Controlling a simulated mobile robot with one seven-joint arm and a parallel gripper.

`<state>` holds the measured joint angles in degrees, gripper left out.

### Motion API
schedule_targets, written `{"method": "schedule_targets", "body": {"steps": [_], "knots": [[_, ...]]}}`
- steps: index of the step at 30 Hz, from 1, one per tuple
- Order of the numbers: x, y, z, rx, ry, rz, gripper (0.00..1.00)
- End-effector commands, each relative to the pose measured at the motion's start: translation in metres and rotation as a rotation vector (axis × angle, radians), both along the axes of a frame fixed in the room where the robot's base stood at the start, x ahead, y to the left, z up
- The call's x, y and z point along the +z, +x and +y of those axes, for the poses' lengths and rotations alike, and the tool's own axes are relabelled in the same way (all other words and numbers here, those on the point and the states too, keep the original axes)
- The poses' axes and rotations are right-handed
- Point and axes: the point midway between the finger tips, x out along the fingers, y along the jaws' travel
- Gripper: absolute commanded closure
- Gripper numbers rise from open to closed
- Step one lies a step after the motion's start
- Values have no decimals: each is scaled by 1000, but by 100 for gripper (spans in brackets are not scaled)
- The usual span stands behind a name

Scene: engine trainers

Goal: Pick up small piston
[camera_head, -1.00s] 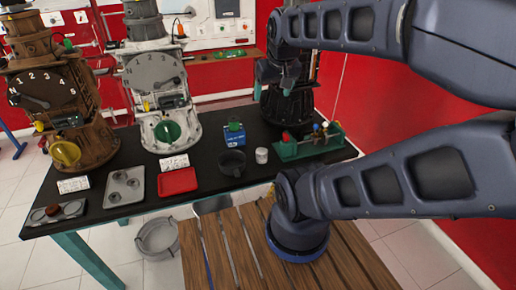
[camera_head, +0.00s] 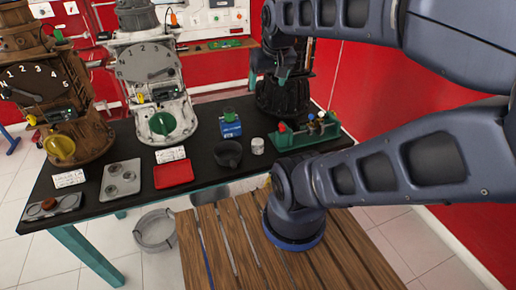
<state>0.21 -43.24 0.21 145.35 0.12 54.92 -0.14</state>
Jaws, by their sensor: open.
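A small light-grey cylinder (camera_head: 257,145), which looks like the small piston, stands upright on the black table right of a dark bowl (camera_head: 228,154). My gripper (camera_head: 276,73) is high above the back of the table, in front of a dark engine stand (camera_head: 283,98). It is open and well apart from the cylinder. Its fingertips are small and partly lost against the dark stand. I see nothing between them.
A green rack (camera_head: 303,134) with small parts stands right of the cylinder, and a blue box (camera_head: 231,127) is behind the bowl. A red tray (camera_head: 174,174) and a grey tray (camera_head: 107,191) lie to the left. Engine stands line the back.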

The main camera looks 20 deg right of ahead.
Motion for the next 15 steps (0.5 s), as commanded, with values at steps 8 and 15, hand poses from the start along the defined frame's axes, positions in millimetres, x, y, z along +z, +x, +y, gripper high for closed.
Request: {"method": "schedule_targets", "body": {"steps": [8, 15], "knots": [[0, 1, 0, 3, -1, 1, 24], [-14, 25, -3, 105, -55, 39, 24]]}}
